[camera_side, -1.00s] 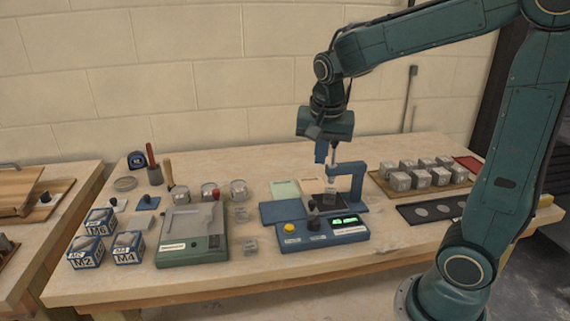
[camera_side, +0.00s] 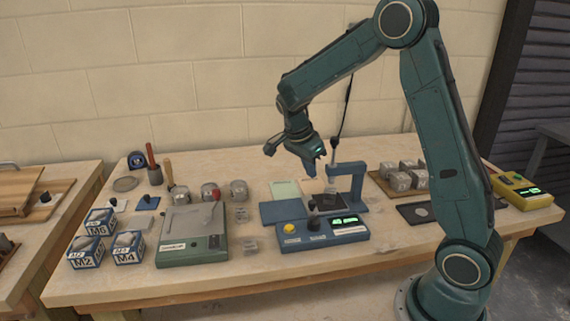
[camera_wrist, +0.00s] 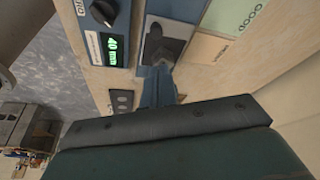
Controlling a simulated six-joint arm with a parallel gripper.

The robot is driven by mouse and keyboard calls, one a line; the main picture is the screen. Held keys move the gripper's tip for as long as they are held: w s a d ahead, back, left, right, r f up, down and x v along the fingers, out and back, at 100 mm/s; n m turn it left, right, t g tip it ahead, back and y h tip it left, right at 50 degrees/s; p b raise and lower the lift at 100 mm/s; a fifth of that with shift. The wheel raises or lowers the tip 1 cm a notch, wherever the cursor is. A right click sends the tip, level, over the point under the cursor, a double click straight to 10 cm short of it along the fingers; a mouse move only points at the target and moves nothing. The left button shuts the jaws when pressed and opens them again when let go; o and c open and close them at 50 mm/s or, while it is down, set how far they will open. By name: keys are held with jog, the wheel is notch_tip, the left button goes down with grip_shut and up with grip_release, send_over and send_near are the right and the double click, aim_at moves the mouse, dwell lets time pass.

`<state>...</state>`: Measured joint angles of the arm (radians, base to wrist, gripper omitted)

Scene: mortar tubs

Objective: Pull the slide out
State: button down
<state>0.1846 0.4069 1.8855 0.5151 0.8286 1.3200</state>
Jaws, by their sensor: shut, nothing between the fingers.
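A blue instrument (camera_side: 322,236) with a yellow button, a black knob and green displays stands mid-table. Behind its panel, a dark plate (camera_side: 330,203), seemingly the slide, lies below a blue upright frame (camera_side: 357,180). A small dark knob-like part stands at the plate's left edge. My gripper (camera_side: 312,171) is shut and empty, tilted, in the air above the plate and left of the frame. In the wrist view my shut blue fingers (camera_wrist: 158,80) point toward the dark plate (camera_wrist: 180,12); a grey block lies by their tips. I cannot tell whether they touch it.
A green-grey scale (camera_side: 192,247) and metal pots stand left. Grey cubes on a wooden board (camera_side: 380,183) and a dark tray (camera_side: 408,215) lie right, partly behind my arm. A yellow box (camera_side: 522,192) sits at the far right. The front strip is clear.

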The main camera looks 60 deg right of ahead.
jog(key=shift+f, duration=0.1)
send_over(320, 205)
jog(key=a, duration=0.2)
jog(key=shift+w+d+f, duration=0.15)
jog(key=shift+f, duration=2.15)
jog(key=shift+w+d+f, duration=0.1)
jog(key=shift+f, duration=2.2)
jog(key=w+a, duration=0.9)
jog(key=shift+a, duration=0.1)
jog(key=shift+w, duration=0.1)
jog(key=shift+r, duration=0.1)
jog(key=s+v, duration=0.1)
jog(key=v, duration=0.8)
jog(key=shift+w+r, duration=0.4)
